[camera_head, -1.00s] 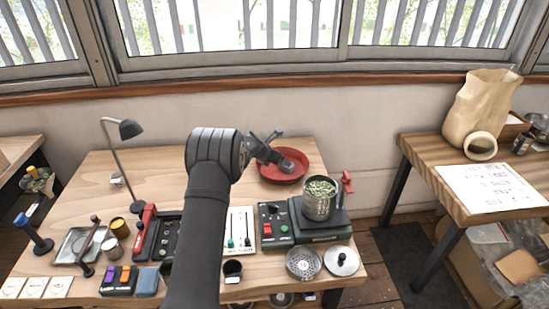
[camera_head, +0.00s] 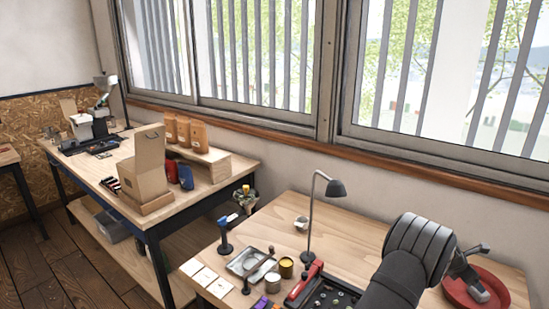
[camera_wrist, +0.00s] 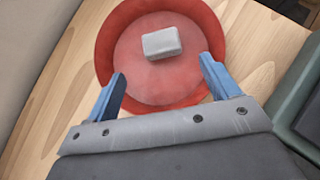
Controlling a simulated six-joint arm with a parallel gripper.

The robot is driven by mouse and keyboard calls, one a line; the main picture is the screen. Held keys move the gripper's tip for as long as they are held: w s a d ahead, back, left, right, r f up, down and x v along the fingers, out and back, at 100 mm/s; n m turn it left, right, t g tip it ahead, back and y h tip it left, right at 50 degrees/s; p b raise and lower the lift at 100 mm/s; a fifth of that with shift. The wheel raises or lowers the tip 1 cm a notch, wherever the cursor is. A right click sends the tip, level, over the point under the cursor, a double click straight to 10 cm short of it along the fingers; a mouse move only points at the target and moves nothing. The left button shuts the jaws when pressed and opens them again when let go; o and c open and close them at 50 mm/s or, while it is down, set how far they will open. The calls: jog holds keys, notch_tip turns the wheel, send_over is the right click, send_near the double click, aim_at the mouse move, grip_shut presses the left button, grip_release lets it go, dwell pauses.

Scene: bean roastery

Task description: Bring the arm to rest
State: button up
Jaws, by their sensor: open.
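My gripper (camera_head: 479,273) is at the right of the head view, over the red dish (camera_head: 500,291) on the wooden workbench. In the wrist view its two blue fingers are spread apart with nothing between them, and the midpoint of their tips (camera_wrist: 163,69) lies over the dish's floor. A small light-grey block (camera_wrist: 162,43) lies inside the red dish (camera_wrist: 104,50), beyond the fingertips and apart from them. My arm hides part of the bench in the head view.
A desk lamp (camera_head: 336,188) stands left of my arm. A metal tray (camera_head: 240,264), a yellow-topped tin (camera_head: 286,267) and a red-handled device (camera_head: 306,281) are near the bench front. A cardboard box (camera_head: 146,180) stands on another table. A dark green edge (camera_wrist: 300,120) lies right of the gripper.

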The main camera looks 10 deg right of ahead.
jog(key=x, duration=1.2)
jog(key=shift+a+r, duration=0.1)
jog(key=shift+a, duration=0.05)
dwell(0.3)
